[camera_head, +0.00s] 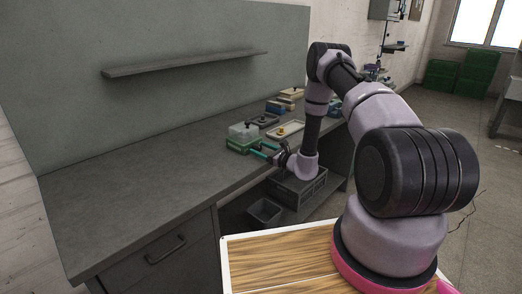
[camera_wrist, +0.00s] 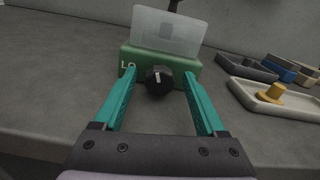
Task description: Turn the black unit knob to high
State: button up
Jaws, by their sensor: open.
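The black knob (camera_wrist: 159,80) sits on the front face of a green unit (camera_wrist: 192,72), with the letters "LO" to its left. A light mark shows on the knob's upper part. A translucent grey-white box (camera_wrist: 165,32) stands on top of the unit. In the head view the green unit (camera_head: 240,145) stands near the bench's front edge. My gripper (camera_wrist: 158,72) is open, with one teal finger on each side of the knob, apart from it. In the head view my gripper (camera_head: 262,150) reaches the unit from the right. Any "HI" marking is hidden.
A pale tray (camera_wrist: 285,106) with a yellow knobbed piece (camera_wrist: 271,93) lies right of the unit. Dark and blue bins (camera_wrist: 280,69) stand behind it. The bench (camera_head: 130,190) is clear on the left, below a wall shelf (camera_head: 185,64). Grey crates (camera_head: 297,188) stand under the bench.

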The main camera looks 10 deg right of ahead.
grip_shut()
jog(key=shift+m, duration=0.3)
jog(key=shift+d+m, duration=0.15)
jog(key=shift+m, duration=1.05)
jog(key=shift+f+m, duration=0.1)
jog(key=shift+m, duration=2)
grip_release()
